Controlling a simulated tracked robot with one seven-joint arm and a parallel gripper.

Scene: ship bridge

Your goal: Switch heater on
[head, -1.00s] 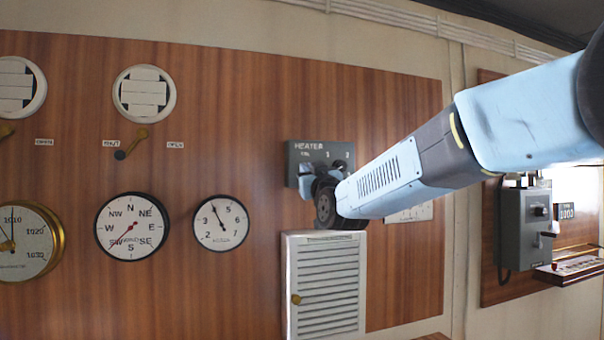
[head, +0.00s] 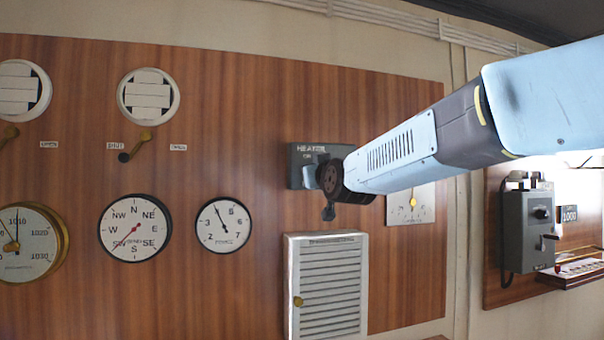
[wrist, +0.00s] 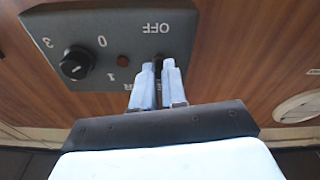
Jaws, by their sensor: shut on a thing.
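The grey heater panel (head: 300,153) is on the wood wall in the head view, its right part hidden behind my arm. In the wrist view the panel (wrist: 60,28) appears upside down, with an OFF label, a black round knob (wrist: 76,65) beside the numbers and a small dark red indicator (wrist: 122,60). My gripper (wrist: 157,67) has its two pale fingers closed on a thin dark switch lever (wrist: 157,76) near the OFF label. The lever is mostly hidden between the fingers. The ON label's side of the switch is covered in the wrist view.
A white louvred cabinet door (head: 327,285) is below the panel. Round gauges (head: 223,225) and vents (head: 149,95) are to the left. A grey wall box (head: 527,232) is to the right.

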